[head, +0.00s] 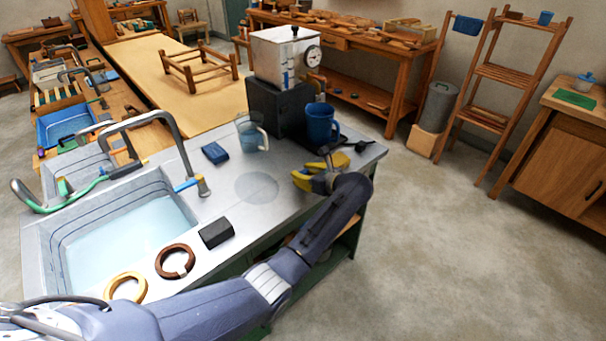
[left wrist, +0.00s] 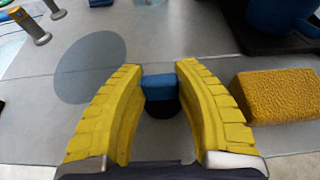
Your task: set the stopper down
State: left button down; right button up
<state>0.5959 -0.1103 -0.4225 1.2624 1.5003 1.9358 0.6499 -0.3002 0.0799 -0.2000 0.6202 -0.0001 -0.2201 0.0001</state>
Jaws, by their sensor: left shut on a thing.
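My left gripper (head: 305,178), with yellow fingers, is over the right part of the metal counter (head: 222,192). In the left wrist view, the gripper (left wrist: 160,90) is shut on a small stopper (left wrist: 172,81), blue on top and dark below. The stopper sits between the two fingers. I cannot tell whether its underside touches the counter. In the head view the stopper is hidden by the gripper. My right gripper is not in view.
A yellow sponge (left wrist: 283,94) lies right of the fingers in the left wrist view. A blue mug (head: 321,125) and a clear mug (head: 251,137) stand behind. A water-filled sink (head: 125,235) is at left. Bare counter surrounds a grey disc (head: 257,188).

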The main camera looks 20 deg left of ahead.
aim_at(305, 174)
pick_arm(q)
jog(key=shift+f, duration=0.1)
jog(key=c, duration=1)
grip_release()
jog(key=shift+r, duration=0.2)
jog(key=shift+v, duration=2.75)
